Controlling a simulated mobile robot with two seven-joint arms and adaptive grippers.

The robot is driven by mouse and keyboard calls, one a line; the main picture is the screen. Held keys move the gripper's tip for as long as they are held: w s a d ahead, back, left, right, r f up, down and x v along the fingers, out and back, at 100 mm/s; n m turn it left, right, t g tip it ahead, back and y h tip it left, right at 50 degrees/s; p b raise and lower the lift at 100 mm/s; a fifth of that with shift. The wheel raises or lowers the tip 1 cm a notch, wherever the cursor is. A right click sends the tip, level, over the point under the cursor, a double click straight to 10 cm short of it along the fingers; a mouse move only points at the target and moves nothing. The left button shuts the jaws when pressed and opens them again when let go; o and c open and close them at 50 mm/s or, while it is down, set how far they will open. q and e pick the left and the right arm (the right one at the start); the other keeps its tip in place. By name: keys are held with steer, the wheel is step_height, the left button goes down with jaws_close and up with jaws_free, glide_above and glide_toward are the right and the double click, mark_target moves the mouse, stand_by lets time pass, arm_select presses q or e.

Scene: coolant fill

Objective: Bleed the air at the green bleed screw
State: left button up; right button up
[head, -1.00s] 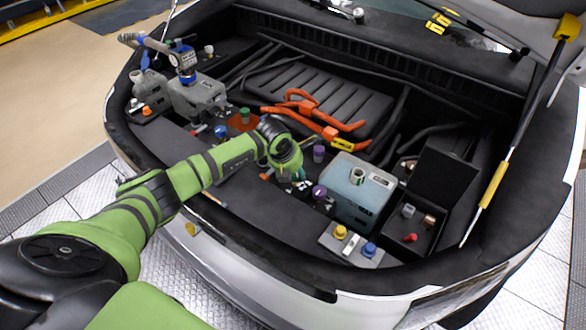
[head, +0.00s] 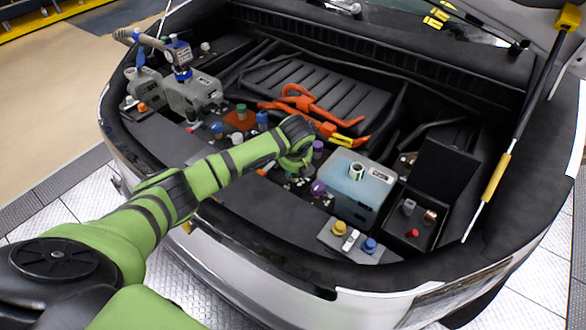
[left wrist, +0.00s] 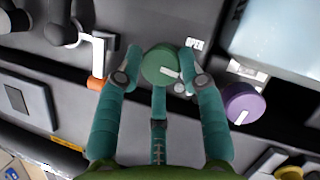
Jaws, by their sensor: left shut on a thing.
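In the left wrist view, the green bleed screw (left wrist: 158,64) is a round green knob with a white pointer mark aimed right and slightly down. An OPEN label (left wrist: 194,43) sits just beyond it on the dark panel. My left gripper (left wrist: 161,72) has its teal fingers closed around the knob, one on each side and one at the near side. In the head view my left gripper (head: 297,170) is low over the front panel of the car's bay, and the arm hides the green knob. My right gripper is in neither view.
A purple knob (left wrist: 242,103) sits close to the right of my fingers; a white lever with an orange end (left wrist: 96,84) is close left. In the head view, a pale blue tank (head: 362,190) stands right of my gripper, and orange cables (head: 315,120) lie behind it.

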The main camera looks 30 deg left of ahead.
arm_select(q)
steer(key=shift+w+r, duration=0.35)
steer(key=o, duration=1.1)
steer(key=shift+f, duration=0.25)
steer(key=v, duration=1.2)
steer(key=shift+d, duration=0.15)
